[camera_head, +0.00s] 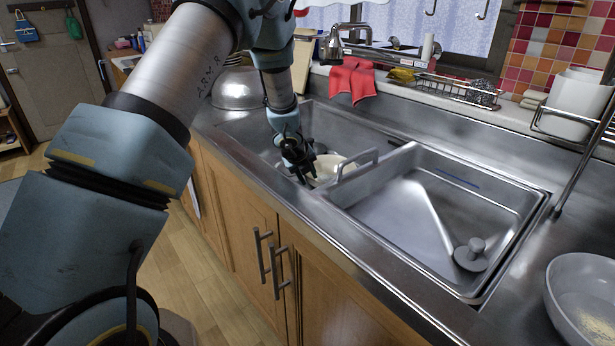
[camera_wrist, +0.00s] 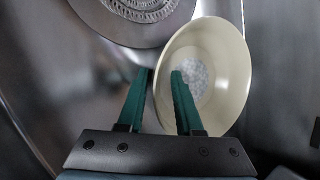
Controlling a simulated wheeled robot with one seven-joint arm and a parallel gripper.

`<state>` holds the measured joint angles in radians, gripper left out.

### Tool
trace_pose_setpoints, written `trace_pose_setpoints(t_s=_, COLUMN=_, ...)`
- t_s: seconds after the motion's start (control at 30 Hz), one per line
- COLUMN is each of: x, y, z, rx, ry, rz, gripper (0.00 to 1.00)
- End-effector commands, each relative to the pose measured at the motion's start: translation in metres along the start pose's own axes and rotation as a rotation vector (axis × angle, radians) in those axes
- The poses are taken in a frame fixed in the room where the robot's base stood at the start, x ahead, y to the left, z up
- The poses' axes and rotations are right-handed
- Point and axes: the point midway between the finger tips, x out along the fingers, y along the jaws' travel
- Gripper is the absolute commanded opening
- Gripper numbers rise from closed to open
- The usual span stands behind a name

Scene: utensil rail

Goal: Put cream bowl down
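The cream bowl (camera_wrist: 225,62) is in the left part of the sink, and in the head view (camera_head: 328,167) it is partly hidden behind my gripper (camera_head: 297,160). In the wrist view my gripper (camera_wrist: 162,74) has its two green fingers apart, with a gap wider than the bowl's thin rim. The bowl's left rim passes between them. The right finger is over the inside of the bowl, the left finger outside it. The bowl's inside shows a pale speckled patch at its bottom. I cannot tell whether its base touches the sink floor.
A round drain strainer (camera_wrist: 145,8) lies beside the bowl. A grey bowl (camera_head: 585,295) stands on the right counter, a metal dome (camera_head: 238,88) at the left. The faucet (camera_head: 335,45) is behind.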

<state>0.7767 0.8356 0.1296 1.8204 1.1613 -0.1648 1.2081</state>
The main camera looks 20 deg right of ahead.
Motion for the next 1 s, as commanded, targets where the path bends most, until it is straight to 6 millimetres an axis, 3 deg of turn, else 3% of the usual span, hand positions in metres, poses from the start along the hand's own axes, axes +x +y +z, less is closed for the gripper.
trace_pose_setpoints(t_s=0.17, x=-0.014, y=-0.001, z=0.001, rx=0.0, ry=-0.001, rz=-0.001, gripper=0.34)
trace_pose_setpoints(t_s=0.63, x=-0.106, y=-0.001, z=0.002, rx=-0.002, ry=-0.001, rz=0.0, gripper=0.34)
trace_pose_setpoints(t_s=0.8, x=-0.119, y=-0.001, z=0.001, rx=0.0, ry=0.0, rz=0.0, gripper=0.34)
trace_pose_setpoints(t_s=1.0, x=-0.121, y=-0.001, z=0.0, rx=0.0, ry=0.0, rz=0.0, gripper=0.34)
